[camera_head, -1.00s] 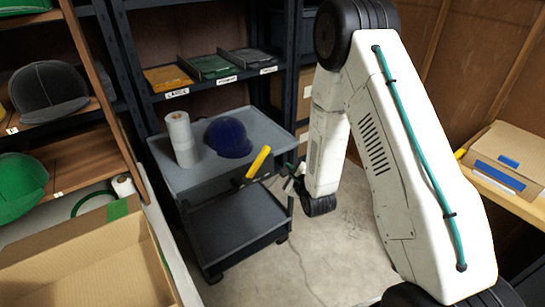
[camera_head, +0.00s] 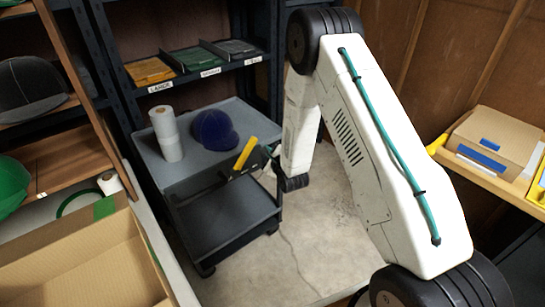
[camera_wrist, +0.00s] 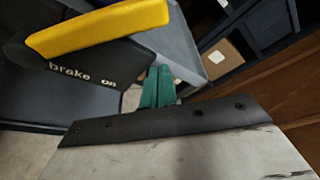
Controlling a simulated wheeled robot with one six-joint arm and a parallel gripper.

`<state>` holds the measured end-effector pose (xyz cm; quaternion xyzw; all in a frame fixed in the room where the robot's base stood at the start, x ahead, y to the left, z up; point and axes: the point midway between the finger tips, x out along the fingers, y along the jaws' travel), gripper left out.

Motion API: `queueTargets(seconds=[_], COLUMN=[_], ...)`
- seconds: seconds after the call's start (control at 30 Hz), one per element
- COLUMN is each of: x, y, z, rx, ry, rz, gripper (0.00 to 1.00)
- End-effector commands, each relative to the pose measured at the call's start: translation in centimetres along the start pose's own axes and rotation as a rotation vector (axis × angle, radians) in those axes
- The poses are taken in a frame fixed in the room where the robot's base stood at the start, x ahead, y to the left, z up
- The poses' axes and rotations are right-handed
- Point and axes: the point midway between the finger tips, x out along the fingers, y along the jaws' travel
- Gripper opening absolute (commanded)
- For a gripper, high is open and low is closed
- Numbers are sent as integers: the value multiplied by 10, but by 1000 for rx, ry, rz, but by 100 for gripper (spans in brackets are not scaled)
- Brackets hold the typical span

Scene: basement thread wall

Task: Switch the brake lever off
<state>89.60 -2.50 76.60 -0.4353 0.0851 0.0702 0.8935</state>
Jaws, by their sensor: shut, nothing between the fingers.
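The brake lever (camera_head: 245,152) is a yellow bar at the right front edge of the grey cart (camera_head: 190,179). In the wrist view the yellow lever (camera_wrist: 100,28) slants up to the right above a dark plate (camera_wrist: 70,70) lettered "brake" and "on". My gripper (camera_wrist: 158,76) shows its green fingers together, shut and empty. They point toward the cart, below and to the right of the lever's far end in the wrist view. A gap shows between fingers and lever there. In the head view my gripper (camera_head: 270,160) is small, partly hidden, just right of the lever.
Shelves with labelled trays (camera_head: 196,60) stand behind. An open cardboard box (camera_head: 80,260) is at lower left, and another box (camera_head: 495,142) rests on a ledge at right. Concrete floor (camera_head: 310,225) is clear.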

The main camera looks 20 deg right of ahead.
Motion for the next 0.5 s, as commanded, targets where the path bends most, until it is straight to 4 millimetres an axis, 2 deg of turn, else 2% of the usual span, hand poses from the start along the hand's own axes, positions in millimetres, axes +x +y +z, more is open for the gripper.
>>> queueTargets(seconds=[0.07,0.23,0.5], x=[17,6,1], y=[0,0,0], z=[0,26,38], rx=[0,0,0], ry=[-1,-2,0], rz=[-1,0,0], gripper=[0,0,0])
